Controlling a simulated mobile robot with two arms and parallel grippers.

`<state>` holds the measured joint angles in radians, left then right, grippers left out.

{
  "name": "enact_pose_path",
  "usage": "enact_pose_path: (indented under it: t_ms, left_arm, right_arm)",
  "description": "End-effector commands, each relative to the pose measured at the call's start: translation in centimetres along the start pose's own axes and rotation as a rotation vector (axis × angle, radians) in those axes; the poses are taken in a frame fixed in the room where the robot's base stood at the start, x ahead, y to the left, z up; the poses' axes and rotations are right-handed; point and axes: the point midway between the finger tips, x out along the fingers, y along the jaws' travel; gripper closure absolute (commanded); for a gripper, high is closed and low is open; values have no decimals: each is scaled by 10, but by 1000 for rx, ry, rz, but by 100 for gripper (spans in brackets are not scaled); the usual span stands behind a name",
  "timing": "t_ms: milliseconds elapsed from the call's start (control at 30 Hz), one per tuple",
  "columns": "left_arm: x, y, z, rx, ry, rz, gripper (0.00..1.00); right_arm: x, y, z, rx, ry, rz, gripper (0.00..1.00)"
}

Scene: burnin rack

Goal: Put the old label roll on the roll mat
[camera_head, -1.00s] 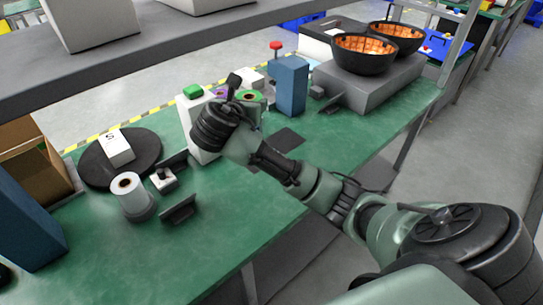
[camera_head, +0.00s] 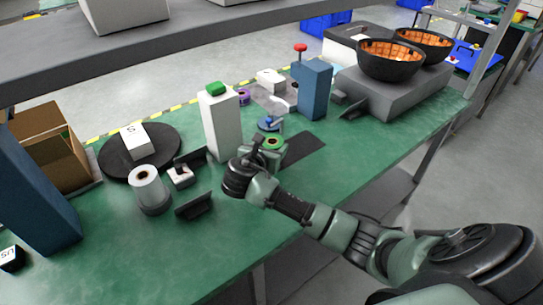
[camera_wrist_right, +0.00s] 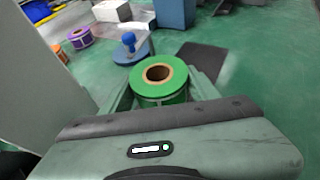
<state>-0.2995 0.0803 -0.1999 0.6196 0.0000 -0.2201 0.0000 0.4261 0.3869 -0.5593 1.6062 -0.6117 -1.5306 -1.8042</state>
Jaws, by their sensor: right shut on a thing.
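The label roll, green with a brown core (camera_head: 272,142), is in my right gripper (camera_head: 262,158). In the right wrist view the green roll (camera_wrist_right: 160,84) stands upright between the two fingers, which are shut on its sides. The roll mat seems to be the dark flat rectangle (camera_head: 305,148) on the green table. In the right wrist view this mat (camera_wrist_right: 203,58) is bare and lies beyond the roll and to its right. I cannot tell how high the roll is above the table. My left gripper is not in view.
A white box with a green top (camera_head: 220,125) stands close left of the gripper. Behind are a blue-knobbed disc (camera_head: 268,124), a purple roll (camera_head: 243,96) and a blue block (camera_head: 314,90). A white roll (camera_head: 148,187) and black brackets (camera_head: 194,206) stand left. The front table is clear.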

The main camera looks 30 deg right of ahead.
Motion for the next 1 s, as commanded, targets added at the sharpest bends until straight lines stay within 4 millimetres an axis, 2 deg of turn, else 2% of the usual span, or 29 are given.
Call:
enact_pose_path:
  t_ms: [233,600,633,667,700,1000]
  left_arm:
    - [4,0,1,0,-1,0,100]
    - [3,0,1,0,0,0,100]
    - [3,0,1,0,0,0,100]
    - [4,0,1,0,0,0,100]
    - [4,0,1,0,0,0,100]
    - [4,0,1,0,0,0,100]
  right_arm:
    - [14,-1,-33,-3,1,-2,82]
    - [15,0,-37,-1,0,0,82]
    - [15,0,-37,0,1,0,32]
    - [15,0,-37,0,1,0,23]
    - [15,0,-37,0,1,0,18]
    - [15,0,-36,0,0,0,18]
